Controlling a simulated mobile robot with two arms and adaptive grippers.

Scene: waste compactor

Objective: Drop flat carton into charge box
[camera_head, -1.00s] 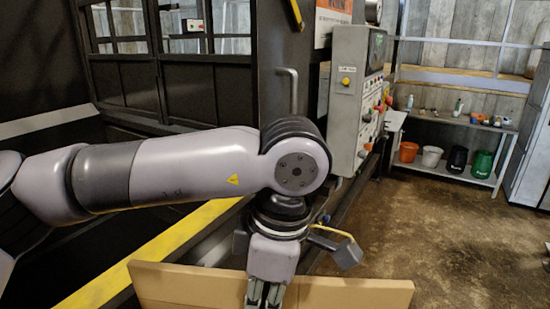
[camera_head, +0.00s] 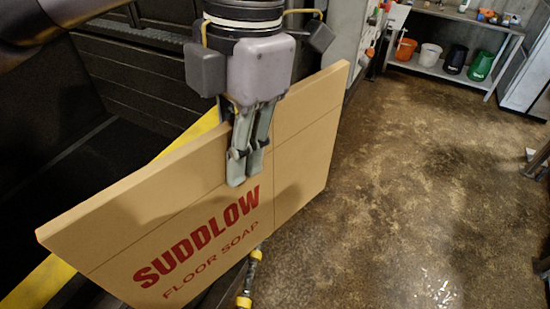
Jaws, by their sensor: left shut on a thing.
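The flat carton (camera_head: 290,185) is a large tan panel with red "SUDDLOW FLOOR SOAP" print on its face. My left gripper (camera_head: 241,165) is shut on its upper edge, fingers pointing down, and the carton hangs upright, slanting from lower left to upper right. The charge box (camera_head: 125,68) is the dark open space behind and left of the carton, with a yellow rim (camera_head: 190,137). The carton stands in front of this rim and hides part of it. Whether they touch cannot be told. My right gripper is not in view.
A brown floor (camera_head: 410,180) lies clear to the right. A low shelf (camera_head: 440,71) with several buckets stands at the back right. A grey control panel (camera_head: 372,35) is behind the carton. A yellow-and-black piece (camera_head: 249,280) shows below the carton.

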